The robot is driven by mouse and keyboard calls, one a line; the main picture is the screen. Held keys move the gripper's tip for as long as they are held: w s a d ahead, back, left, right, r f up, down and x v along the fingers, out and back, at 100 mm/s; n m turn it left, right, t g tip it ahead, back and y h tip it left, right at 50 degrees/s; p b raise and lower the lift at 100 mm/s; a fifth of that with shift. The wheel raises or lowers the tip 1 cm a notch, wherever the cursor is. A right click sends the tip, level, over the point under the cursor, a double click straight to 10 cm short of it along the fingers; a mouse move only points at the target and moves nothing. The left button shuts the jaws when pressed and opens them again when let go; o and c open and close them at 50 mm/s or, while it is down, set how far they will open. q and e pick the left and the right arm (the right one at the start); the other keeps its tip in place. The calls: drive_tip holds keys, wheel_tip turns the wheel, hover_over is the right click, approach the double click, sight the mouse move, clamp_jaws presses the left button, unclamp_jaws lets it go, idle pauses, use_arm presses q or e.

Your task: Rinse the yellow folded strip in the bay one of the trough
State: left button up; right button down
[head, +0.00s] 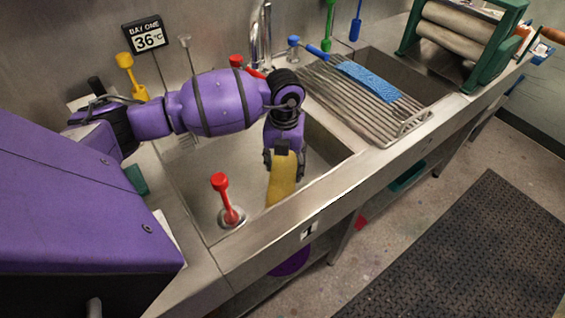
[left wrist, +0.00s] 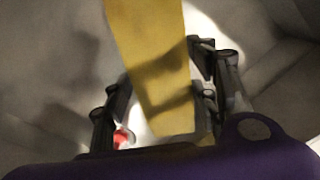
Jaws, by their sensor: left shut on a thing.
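The yellow folded strip (head: 282,182) hangs down from my left gripper (head: 284,165) in the head view. The gripper is shut on its upper end. In the left wrist view the strip (left wrist: 155,70) runs up the picture from between the fingers (left wrist: 158,108). Bay one of the trough (head: 190,190) is the steel basin below, with a plate marked 1 on its front. The strip is over or inside this bay; I cannot tell whether its lower end touches water or the floor of the bay. My right gripper is not in view.
A red-handled plug (head: 221,190) stands in the bay's front left corner. A faucet (head: 262,40) rises behind. A rack (head: 370,100) with a blue strip (head: 368,82) covers part of the neighbouring basin. A sign (head: 146,35) reads bay one, 36 °C. A green-framed roller press (head: 465,40) stands right.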

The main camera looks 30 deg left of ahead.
use_arm(q)
drive_tip(key=shift+s+a, duration=0.15)
drive_tip(key=shift+a, duration=0.25)
drive_tip(key=shift+s+a, duration=0.15)
drive_tip(key=shift+a, duration=0.2)
drive_tip(key=shift+w+d, duration=0.35)
drive_tip(key=shift+d, duration=0.45)
drive_tip(key=shift+s+a, duration=0.25)
drive_tip(key=shift+a, duration=0.35)
drive_tip(key=shift+s+a+p, duration=0.1)
drive_tip(key=shift+a+p, duration=0.1)
drive_tip(key=shift+p, duration=0.1)
drive_tip(key=shift+d, duration=0.15)
drive_tip(key=shift+w+d, duration=0.35)
drive_tip(key=shift+d, duration=0.25)
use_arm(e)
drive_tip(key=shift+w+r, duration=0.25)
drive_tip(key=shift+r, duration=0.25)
use_arm(q)
drive_tip(key=shift+a, duration=0.1)
